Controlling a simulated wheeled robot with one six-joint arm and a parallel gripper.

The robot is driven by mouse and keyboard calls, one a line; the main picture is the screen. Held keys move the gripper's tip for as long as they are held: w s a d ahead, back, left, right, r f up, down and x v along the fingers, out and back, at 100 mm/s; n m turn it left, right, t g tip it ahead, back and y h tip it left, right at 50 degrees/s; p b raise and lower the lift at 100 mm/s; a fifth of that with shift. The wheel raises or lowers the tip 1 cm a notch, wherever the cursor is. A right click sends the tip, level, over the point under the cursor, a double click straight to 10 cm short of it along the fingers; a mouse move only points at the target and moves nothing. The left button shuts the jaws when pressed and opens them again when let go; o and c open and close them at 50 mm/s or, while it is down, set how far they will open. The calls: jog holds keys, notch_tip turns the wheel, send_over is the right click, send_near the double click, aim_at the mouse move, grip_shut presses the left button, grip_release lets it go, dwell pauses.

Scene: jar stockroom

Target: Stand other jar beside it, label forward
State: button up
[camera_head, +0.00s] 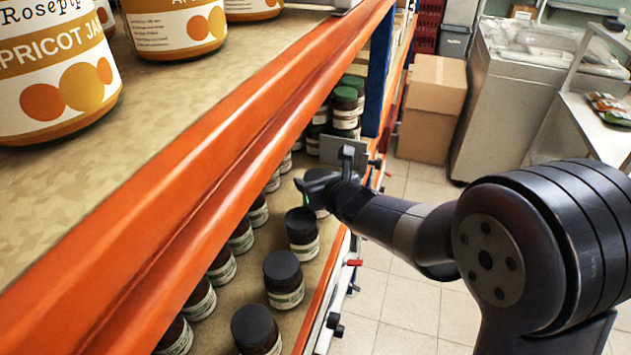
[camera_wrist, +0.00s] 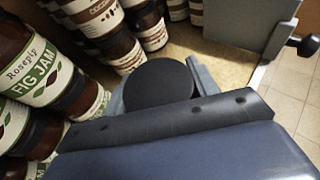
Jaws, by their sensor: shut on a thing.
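My gripper (camera_head: 325,184) reaches into the lower shelf and is shut on a dark-lidded jar. In the wrist view the jar's black lid (camera_wrist: 158,82) sits between the two fingers of my gripper (camera_wrist: 155,88). The held jar's label is mostly hidden, and I cannot tell which way it faces or whether its base touches the shelf. In the wrist view a fig jam jar (camera_wrist: 40,70) stands to the left.
Cocoa-labelled jars (camera_wrist: 100,25) stand behind the held jar. A grey divider plate (camera_head: 343,151) stands beyond my gripper, with green-lidded jars (camera_head: 345,105) past it. The orange upper shelf beam (camera_head: 230,150) runs above. A cardboard box (camera_head: 432,105) stands on the floor.

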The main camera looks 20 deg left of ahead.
jog(key=o, duration=1.5)
jog(key=shift+s+d+f, duration=0.15)
jog(key=shift+d+f, duration=0.05)
jog(key=shift+f, duration=0.65)
jog(key=shift+a+r+p, duration=0.1)
jog(key=shift+r+p, duration=0.7)
jog(key=shift+p, duration=0.25)
jog(key=v, duration=0.8)
jog(key=b+v, duration=0.1)
jog(key=v, duration=0.3)
jog(key=shift+r, duration=0.3)
jog(key=shift+w+a, duration=0.15)
jog(key=shift+w, duration=0.05)
jog(key=x, duration=0.8)
jog(key=f+x, duration=0.1)
jog(key=x, duration=0.3)
jog(key=shift+s+f+b, duration=0.1)
jog(key=shift+b, duration=0.2)
jog(key=shift+f, duration=0.1)
